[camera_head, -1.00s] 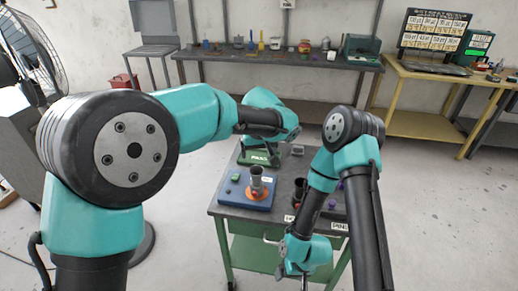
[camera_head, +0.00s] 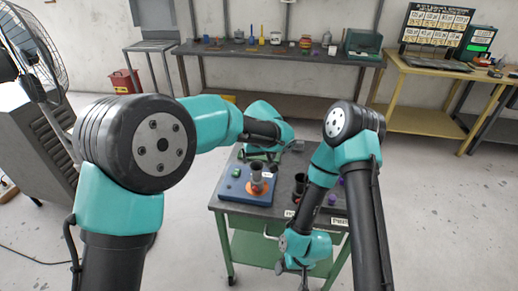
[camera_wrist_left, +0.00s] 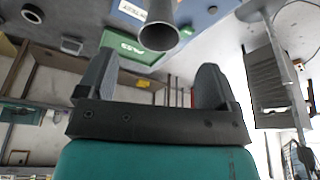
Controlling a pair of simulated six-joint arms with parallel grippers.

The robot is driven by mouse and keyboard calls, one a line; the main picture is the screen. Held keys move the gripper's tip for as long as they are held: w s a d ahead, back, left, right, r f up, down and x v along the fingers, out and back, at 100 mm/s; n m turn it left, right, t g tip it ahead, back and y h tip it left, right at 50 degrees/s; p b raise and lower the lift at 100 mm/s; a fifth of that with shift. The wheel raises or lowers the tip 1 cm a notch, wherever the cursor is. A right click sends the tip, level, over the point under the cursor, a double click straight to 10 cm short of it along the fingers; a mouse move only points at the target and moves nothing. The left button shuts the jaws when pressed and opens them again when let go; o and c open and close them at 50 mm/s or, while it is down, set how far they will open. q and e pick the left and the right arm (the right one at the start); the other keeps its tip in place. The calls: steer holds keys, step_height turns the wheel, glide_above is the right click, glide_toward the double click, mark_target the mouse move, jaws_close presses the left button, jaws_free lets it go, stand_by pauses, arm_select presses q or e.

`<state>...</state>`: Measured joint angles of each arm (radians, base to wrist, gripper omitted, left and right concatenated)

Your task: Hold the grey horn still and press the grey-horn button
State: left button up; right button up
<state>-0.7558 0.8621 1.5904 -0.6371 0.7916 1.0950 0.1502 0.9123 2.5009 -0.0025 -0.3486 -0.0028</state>
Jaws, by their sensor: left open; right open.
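The grey horn (camera_head: 256,171) stands upright in an orange ring on a blue base (camera_head: 232,190) on the table. A small green block or button (camera_head: 236,173) sits on that base, left of the horn. In the left wrist view the horn's round open mouth (camera_wrist_left: 159,36) shows ahead of my open fingers, apart from them. My left gripper (camera_head: 266,153) is behind the horn in the head view, partly hidden. It is open and empty in the left wrist view (camera_wrist_left: 153,85). My right gripper (camera_head: 293,266) is open, pointing down near the table's front edge.
A dark cup (camera_head: 299,182) and purple pieces stand on the right of the table, partly behind my right arm. A shelf table (camera_head: 270,60) with small items stands at the back wall.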

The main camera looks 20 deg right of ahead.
mark_target(257, 171)
arm_select(q)
steer(key=x, duration=1)
steer(key=shift+w+f, duration=0.15)
steer(key=shift+f, duration=0.15)
steer(key=c, duration=1.1)
steer(key=shift+o, duration=0.2)
stand_by(0.3)
arm_select(e)
jaws_close()
stand_by(0.6)
stand_by(0.9)
